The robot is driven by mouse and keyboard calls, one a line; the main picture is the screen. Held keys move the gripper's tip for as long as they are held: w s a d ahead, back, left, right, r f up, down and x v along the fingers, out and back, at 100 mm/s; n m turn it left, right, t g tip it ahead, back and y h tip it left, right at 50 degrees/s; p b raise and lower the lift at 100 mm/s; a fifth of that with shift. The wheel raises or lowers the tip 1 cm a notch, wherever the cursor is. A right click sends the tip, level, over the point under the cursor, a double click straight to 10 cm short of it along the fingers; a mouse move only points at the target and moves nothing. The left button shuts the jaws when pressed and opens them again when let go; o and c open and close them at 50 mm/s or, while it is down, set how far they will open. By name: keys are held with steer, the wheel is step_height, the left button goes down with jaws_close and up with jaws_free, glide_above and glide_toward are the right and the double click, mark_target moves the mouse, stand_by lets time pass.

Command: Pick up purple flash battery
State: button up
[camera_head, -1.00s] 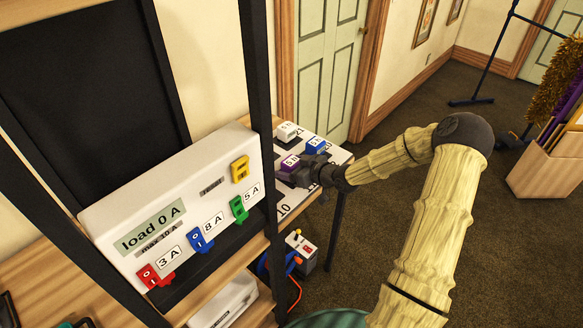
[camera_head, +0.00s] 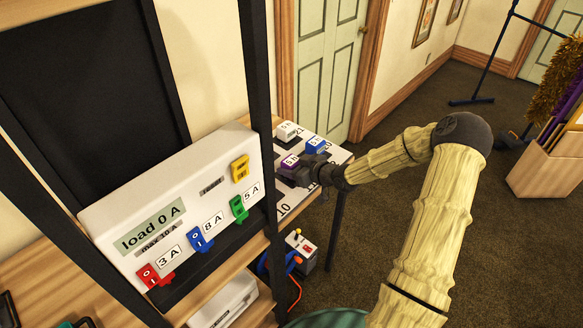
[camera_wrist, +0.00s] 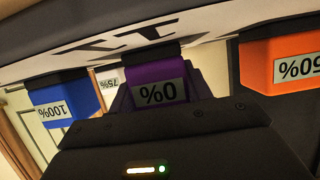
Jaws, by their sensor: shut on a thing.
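The purple flash battery (camera_head: 289,160) is at the small table behind the load panel, and my gripper (camera_head: 291,171) is at its near side. In the wrist view the purple battery (camera_wrist: 165,90) sits between the fingers of my gripper (camera_wrist: 160,95), its "0%" label upside down. The jaws are shut on it. Its far end lies close to the numbered mat; I cannot tell whether it still touches. Part of its body is hidden by the fingers.
A blue battery (camera_head: 316,145) and a white battery (camera_head: 287,130) stand close by on the numbered mat (camera_head: 341,155). The wrist view also shows an orange battery (camera_wrist: 285,62). A black shelf post (camera_head: 260,90) and the load panel (camera_head: 165,215) stand left of my gripper.

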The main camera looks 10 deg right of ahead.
mark_target(291, 160)
steer(key=shift+r, duration=0.1)
step_height(291, 160, up, 10)
steer(key=shift+f+p, duration=0.1)
steer(key=shift+p, duration=0.25)
stand_by(0.5)
